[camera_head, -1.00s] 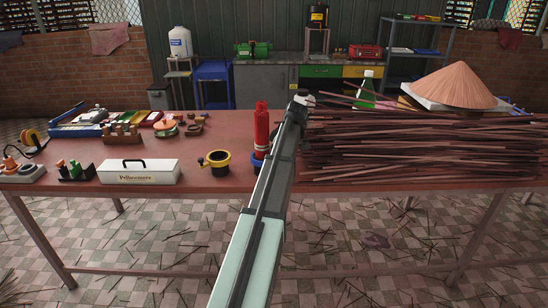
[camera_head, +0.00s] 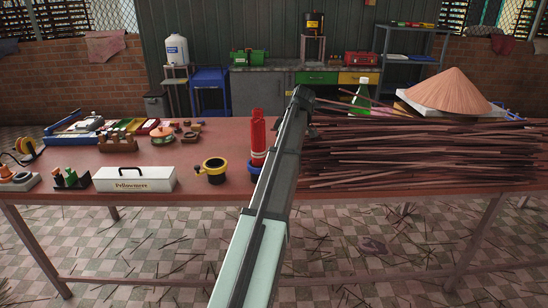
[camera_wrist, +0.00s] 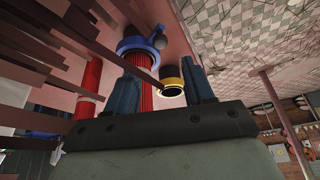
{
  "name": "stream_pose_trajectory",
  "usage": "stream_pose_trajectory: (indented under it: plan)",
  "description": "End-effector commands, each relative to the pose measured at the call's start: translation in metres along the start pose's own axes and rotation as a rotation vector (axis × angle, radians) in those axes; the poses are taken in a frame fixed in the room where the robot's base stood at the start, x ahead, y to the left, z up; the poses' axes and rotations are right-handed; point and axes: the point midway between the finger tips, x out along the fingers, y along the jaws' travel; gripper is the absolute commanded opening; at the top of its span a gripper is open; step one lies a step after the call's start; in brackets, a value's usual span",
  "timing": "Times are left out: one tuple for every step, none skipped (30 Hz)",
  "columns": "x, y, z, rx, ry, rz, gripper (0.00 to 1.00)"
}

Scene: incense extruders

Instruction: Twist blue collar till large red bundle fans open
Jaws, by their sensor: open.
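In the wrist view the blue collar (camera_wrist: 130,44), with a dark knob at its side, surrounds a ribbed red bundle (camera_wrist: 148,92). My gripper (camera_wrist: 162,75) is open, its two dark blue fingers apart with the bundle showing between them. I cannot tell whether either finger touches it. In the head view a red cylinder (camera_head: 258,136) with a pale band stands upright by a blue ring (camera_head: 254,169), partly behind my arm. A red cylinder with a pale band (camera_wrist: 92,77) also shows at left in the wrist view. My fingers are hidden in the head view.
A yellow-and-black ring cup (camera_head: 213,170) stands left of the red cylinder; it also shows near the right finger (camera_wrist: 172,80). A large pile of brown sticks (camera_head: 410,155) lies close on the right. A white box (camera_head: 134,179) stands further left.

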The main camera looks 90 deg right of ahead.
Motion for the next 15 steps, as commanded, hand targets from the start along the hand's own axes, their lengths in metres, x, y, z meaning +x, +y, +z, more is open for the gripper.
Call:
stream_pose_trajectory:
  plan:
    - [-0.010, 0.001, 0.000, 0.001, 0.000, 0.001, 0.52]
    - [-0.015, 0.001, 0.000, 0.001, 0.000, 0.001, 0.52]
    - [-0.022, 0.001, 0.000, 0.001, 0.000, 0.002, 0.52]
    - [-0.026, 0.001, 0.000, 0.001, 0.000, 0.002, 0.52]
    - [-0.030, 0.001, 0.000, 0.001, 0.000, 0.001, 0.52]
    - [-0.034, 0.001, 0.000, 0.001, 0.000, 0.000, 0.52]
    - [-0.037, 0.001, 0.000, 0.001, 0.000, 0.000, 0.52]
    - [-0.040, 0.001, 0.000, 0.001, 0.000, 0.000, 0.52]
    - [-0.043, 0.001, 0.000, 0.000, 0.000, 0.000, 0.52]
    - [-0.045, 0.001, 0.000, 0.000, 0.001, 0.000, 0.52]
    - [-0.047, 0.001, 0.000, 0.000, 0.001, 0.000, 0.52]
    - [-0.049, 0.000, 0.000, 0.000, 0.001, 0.000, 0.52]
    - [-0.050, 0.000, 0.000, 0.000, 0.001, 0.000, 0.52]
    - [-0.051, 0.000, 0.000, 0.000, 0.001, 0.000, 0.52]
    - [-0.051, 0.000, 0.000, 0.000, 0.001, 0.000, 0.52]
